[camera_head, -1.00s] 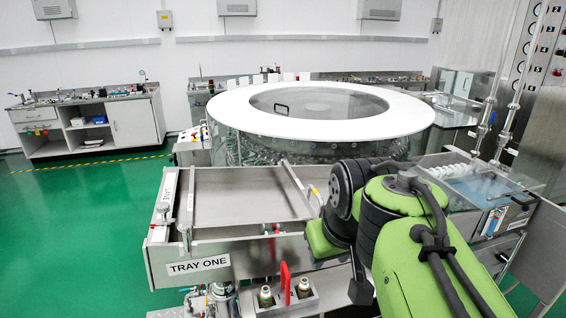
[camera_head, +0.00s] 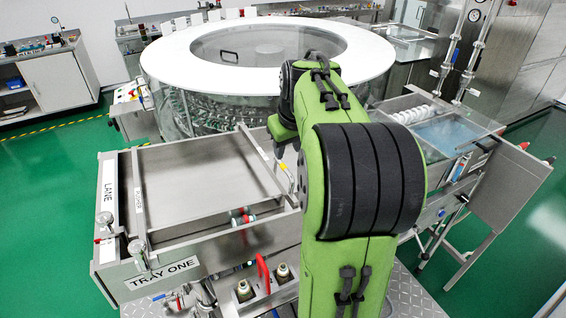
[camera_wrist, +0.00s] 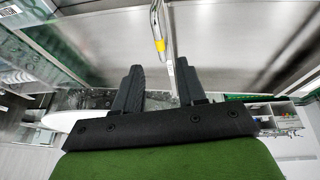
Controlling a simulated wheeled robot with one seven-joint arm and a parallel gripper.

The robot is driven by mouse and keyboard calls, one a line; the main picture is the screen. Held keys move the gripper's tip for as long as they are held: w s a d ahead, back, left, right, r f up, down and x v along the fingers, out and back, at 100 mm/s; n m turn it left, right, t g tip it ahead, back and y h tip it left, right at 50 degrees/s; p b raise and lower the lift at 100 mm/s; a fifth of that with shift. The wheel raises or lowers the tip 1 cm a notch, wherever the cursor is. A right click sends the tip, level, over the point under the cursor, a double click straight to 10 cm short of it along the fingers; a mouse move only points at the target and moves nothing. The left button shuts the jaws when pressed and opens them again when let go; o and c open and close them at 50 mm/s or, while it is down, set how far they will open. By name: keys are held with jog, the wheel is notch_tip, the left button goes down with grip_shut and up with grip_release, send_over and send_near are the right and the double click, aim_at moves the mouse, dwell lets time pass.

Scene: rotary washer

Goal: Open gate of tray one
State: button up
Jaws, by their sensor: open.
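Tray one (camera_head: 200,180) is a shallow steel tray at the left of the head view, with a "TRAY ONE" label (camera_head: 162,273) on its front. A thin gate bar (camera_head: 252,142) runs along its right end, with a yellow-marked metal handle (camera_head: 284,167) near my arm. In the wrist view the yellow-marked handle (camera_wrist: 160,45) and its metal rod lie just beyond and between my fingertips. My gripper (camera_wrist: 159,68) is open, with nothing visibly held. Whether it touches the rod I cannot tell.
A round glass washer with a white rim (camera_head: 180,58) stands behind the tray. A red handle (camera_head: 263,268) and bottles (camera_head: 244,290) are in front of it. A second tray with blue liquid (camera_head: 445,133) is at right. Green floor (camera_head: 50,190) is clear at left.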

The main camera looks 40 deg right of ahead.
aim_at(284, 166)
jog(key=x, duration=0.8)
jog(key=shift+w+f, duration=0.15)
jog(key=shift+w, duration=0.05)
jog(key=shift+s, duration=0.1)
grip_shut()
